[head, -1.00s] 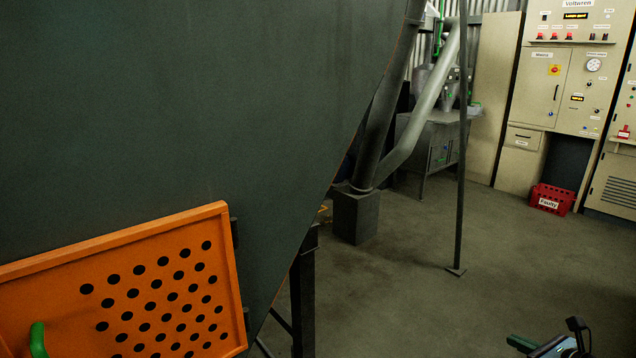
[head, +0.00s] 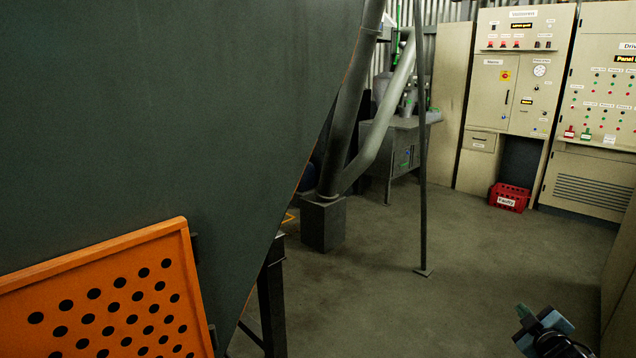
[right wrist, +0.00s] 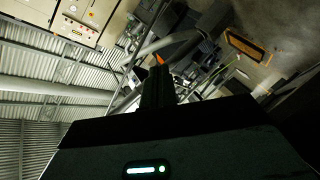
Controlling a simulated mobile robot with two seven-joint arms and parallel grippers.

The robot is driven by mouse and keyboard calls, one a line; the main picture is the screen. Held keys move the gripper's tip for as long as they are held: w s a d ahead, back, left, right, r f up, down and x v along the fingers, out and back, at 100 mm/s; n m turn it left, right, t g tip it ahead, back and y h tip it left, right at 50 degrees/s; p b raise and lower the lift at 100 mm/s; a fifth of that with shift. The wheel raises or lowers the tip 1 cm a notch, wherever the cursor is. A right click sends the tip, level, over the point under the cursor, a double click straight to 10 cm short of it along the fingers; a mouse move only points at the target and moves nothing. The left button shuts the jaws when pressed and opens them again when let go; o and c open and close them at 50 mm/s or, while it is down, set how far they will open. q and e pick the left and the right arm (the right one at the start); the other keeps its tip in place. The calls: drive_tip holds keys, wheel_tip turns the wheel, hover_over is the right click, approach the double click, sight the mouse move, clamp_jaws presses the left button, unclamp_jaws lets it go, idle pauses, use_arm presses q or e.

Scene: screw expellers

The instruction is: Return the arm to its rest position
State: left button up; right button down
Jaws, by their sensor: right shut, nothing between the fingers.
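My right gripper (head: 524,312) is at the lower right of the head view, over the open floor. Its fingers also show in the right wrist view (right wrist: 157,88), close together with nothing between them. It touches nothing that I can see. The rest of the right arm is mostly cut off by the bottom edge of the head view. My left gripper is not in view.
A large dark green machine wall (head: 150,110) with an orange perforated panel (head: 110,295) fills the left. A thin post (head: 422,150) stands mid-floor. Beige control cabinets (head: 515,80) and a red "Faulty" crate (head: 509,196) stand at the back right. The floor (head: 400,290) between is clear.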

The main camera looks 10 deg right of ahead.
drive_tip(key=s+a+f+m+g+y, duration=0.2)
drive_tip(key=s+a+f+g+y, duration=0.25)
drive_tip(key=s+a+f, duration=1.75)
drive_tip(key=s+a+f+m+g+y, duration=0.1)
drive_tip(key=s+a+m, duration=0.1)
drive_tip(key=s+a, duration=0.75)
drive_tip(key=s+a+f+m+g+y, duration=0.15)
drive_tip(key=s+a, duration=0.25)
drive_tip(key=s, duration=1)
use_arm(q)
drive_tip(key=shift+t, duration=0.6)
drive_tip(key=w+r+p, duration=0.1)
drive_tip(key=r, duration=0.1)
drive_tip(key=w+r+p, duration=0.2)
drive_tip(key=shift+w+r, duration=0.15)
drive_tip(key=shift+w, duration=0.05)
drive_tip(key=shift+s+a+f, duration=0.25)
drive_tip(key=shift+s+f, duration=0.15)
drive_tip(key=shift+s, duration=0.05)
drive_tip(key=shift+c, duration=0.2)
use_arm(e)
drive_tip(key=shift+t+h, duration=0.3)
drive_tip(key=shift+w+d+r, duration=0.1)
drive_tip(key=shift+w+r, duration=0.7)
drive_tip(key=shift+r, duration=0.2)
drive_tip(key=shift+w+r, duration=0.75)
drive_tip(key=shift+r, duration=0.25)
